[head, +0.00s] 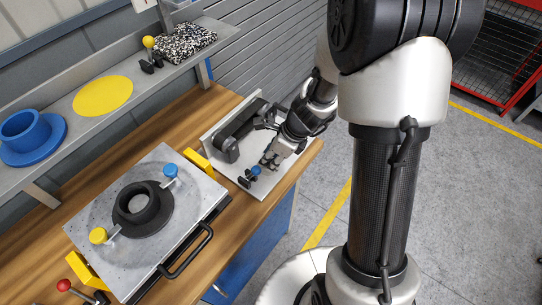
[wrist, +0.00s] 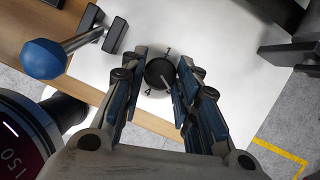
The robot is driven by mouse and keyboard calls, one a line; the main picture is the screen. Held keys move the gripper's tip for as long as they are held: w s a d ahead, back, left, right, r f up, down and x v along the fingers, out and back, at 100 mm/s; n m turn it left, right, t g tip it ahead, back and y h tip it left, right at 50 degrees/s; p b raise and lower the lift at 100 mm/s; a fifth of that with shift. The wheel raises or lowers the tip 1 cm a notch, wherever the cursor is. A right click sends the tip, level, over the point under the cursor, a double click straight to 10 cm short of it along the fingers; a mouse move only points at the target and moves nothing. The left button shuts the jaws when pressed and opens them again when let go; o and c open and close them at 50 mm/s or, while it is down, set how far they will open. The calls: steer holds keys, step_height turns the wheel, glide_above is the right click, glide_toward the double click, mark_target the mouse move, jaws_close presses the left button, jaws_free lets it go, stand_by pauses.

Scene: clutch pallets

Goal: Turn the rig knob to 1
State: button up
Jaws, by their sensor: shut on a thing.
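The rig is a white plate (head: 215,140) carrying black parts, on the wooden bench. Its knob (wrist: 160,73) is small, round and black, and lies between my fingertips in the wrist view. A thin pale line shows on the knob's face. My gripper (wrist: 163,64) is shut on the knob, one finger on each side. In the head view my gripper (head: 270,160) is low over the plate, and the knob is hidden there.
A blue ball lever (wrist: 44,59) is close to my gripper on the left, with a dark round gauge reading 150 (wrist: 15,135) below it. A grey clutch pallet (head: 90,205) with yellow and blue knobs stands left on the bench. A shelf (head: 60,110) runs behind.

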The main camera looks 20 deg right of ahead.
steer(key=shift+n, duration=0.3)
steer(key=shift+c, duration=0.4)
steer(key=n+g+p, duration=0.1)
steer(key=n, duration=0.1)
steer(key=n+p, duration=0.2)
steer(key=shift+w+d+r+n+g+y, duration=0.1)
steer(key=shift+w+n+g+y, duration=0.1)
steer(key=shift+n+g+y, duration=0.2)
steer(key=n+g+p, duration=0.1)
steer(key=n, duration=0.1)
steer(key=n+p, duration=0.1)
steer(key=n, duration=0.1)
steer(key=n+g+p, duration=0.1)
steer(key=n, duration=0.1)
steer(key=shift+w+g, duration=0.25)
steer(key=shift+g, duration=0.05)
steer(key=n+g, duration=0.1)
steer(key=n, duration=0.2)
steer(key=n+g+h+p, duration=0.1)
steer(key=n, duration=0.2)
steer(key=shift+w+n+h+p, duration=0.15)
steer(key=shift+n+h+p, duration=0.15)
steer(key=shift+n, duration=0.1)
steer(key=n, duration=0.2)
steer(key=n+h, duration=0.1)
steer(key=n+g+h, duration=0.1)
steer(key=n, duration=0.1)
steer(key=shift+a+n, duration=0.3)
steer(key=shift+a, duration=0.05)
